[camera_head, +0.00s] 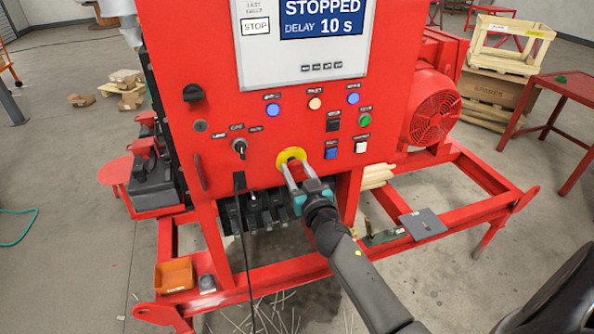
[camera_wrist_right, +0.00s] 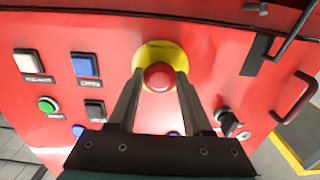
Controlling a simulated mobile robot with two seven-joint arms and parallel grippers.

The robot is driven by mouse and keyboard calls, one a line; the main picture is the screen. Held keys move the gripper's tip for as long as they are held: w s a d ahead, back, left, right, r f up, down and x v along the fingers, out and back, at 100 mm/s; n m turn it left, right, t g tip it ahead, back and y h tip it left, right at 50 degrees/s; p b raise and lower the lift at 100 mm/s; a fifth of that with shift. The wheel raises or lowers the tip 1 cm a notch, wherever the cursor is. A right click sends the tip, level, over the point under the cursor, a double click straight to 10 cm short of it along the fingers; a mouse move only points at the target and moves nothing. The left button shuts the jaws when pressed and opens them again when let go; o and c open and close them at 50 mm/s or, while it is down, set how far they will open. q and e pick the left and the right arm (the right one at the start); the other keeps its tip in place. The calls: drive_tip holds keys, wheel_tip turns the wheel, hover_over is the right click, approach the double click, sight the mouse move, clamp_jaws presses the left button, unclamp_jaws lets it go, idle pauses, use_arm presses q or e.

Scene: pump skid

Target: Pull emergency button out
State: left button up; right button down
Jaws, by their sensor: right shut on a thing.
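The emergency button (camera_wrist_right: 159,77) is a round red knob on a yellow disc (camera_wrist_right: 147,52), mounted on the front of the red control panel. In the head view its yellow disc (camera_head: 291,154) shows low on the panel, and the knob (camera_head: 296,170) is partly hidden by my gripper. My right gripper (camera_head: 297,174) reaches up to the button from below right. In the wrist view its two fingers (camera_wrist_right: 159,84) stand on either side of the knob, shut on it. My left gripper is not in view.
A display (camera_head: 322,20) above reads STOPPED, DELAY 10 s. The skid's red frame rail (camera_head: 262,283) runs below. An orange bin (camera_head: 175,275) sits at lower left.

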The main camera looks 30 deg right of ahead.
idle(0.3)
drive_tip(key=shift+s+a, duration=0.15)
drive_tip(key=shift+s, duration=0.5)
drive_tip(key=shift+f, duration=0.1)
drive_tip(key=c, duration=0.7)
unclamp_jaws()
drive_tip(key=shift+o, duration=1.9)
drive_tip(key=b+v, duration=0.1)
drive_tip(key=v, duration=1.4)
